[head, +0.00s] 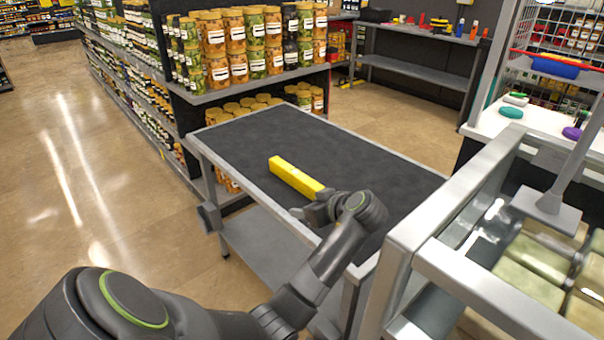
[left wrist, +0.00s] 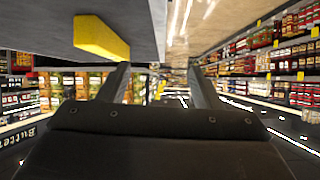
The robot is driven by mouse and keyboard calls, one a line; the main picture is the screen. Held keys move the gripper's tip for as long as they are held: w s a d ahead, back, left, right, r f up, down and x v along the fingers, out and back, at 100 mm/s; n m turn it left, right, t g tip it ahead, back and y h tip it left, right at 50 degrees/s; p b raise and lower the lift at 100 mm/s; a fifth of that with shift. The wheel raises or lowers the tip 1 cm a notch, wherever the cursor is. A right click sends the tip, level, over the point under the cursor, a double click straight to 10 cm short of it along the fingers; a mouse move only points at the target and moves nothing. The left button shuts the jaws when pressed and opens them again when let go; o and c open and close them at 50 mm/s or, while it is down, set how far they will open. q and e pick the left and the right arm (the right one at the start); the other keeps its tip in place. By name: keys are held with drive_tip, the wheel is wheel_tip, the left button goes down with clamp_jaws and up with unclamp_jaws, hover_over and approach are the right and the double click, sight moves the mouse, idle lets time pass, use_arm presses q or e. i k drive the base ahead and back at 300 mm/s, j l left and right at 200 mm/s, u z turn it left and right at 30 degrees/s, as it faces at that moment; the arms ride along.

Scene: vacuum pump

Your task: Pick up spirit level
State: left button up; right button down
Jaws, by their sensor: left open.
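A yellow bar-shaped spirit level (head: 293,176) lies flat on the dark top of a grey cart (head: 250,142). In the head view my left gripper (head: 308,212) is at the level's near end, by the cart's edge, and its near end is close to or partly behind the gripper. In the left wrist view the level (left wrist: 100,38) shows at upper left, outside the two spread fingers of my left gripper (left wrist: 160,82). The gap between the fingers is empty. My right gripper is not in view.
Shelves of jars (head: 245,45) stand behind the cart. A metal frame (head: 440,235) with pale blocks stands close at the right. A workbench (head: 425,40) is at the back. The rest of the cart top is clear, and open floor (head: 90,180) lies at the left.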

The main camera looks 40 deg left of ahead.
sight(304, 184)
drive_tip(key=i+j, duration=0.35)
drive_tip(key=j+z, duration=0.15)
drive_tip(key=j, duration=0.6)
drive_tip(key=i, duration=0.05)
